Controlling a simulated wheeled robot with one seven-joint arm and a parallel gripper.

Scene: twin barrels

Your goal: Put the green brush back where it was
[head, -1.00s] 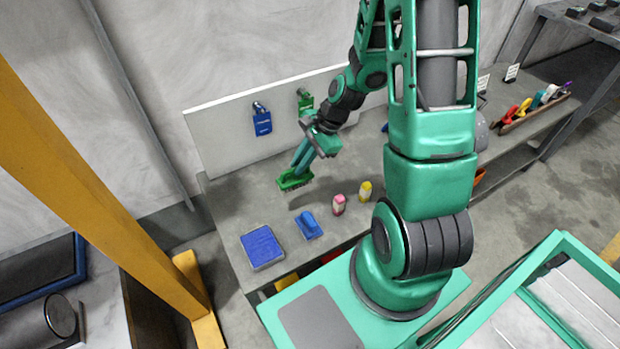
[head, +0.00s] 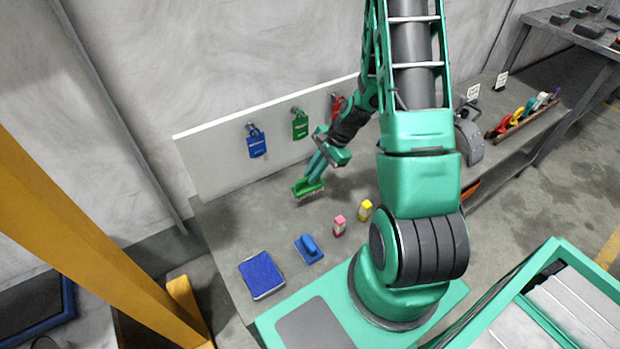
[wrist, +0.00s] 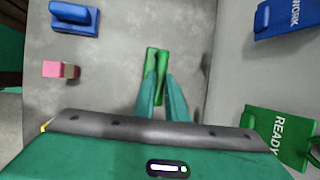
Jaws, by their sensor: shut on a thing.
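The green brush (head: 309,189) is in my gripper (head: 320,170), low over the grey bench in the head view, bristles downward. In the wrist view the brush (wrist: 156,72) lies lengthwise between the fingertips of my gripper (wrist: 161,88), which are shut on it. I cannot tell whether its bristles touch the bench.
A blue pad (head: 262,275) lies at the bench's front left. Blue (head: 257,145) and green (head: 300,125) tags and a red one (head: 338,104) hang on the white back panel (head: 215,160). Bench between brush and blue pad is clear.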

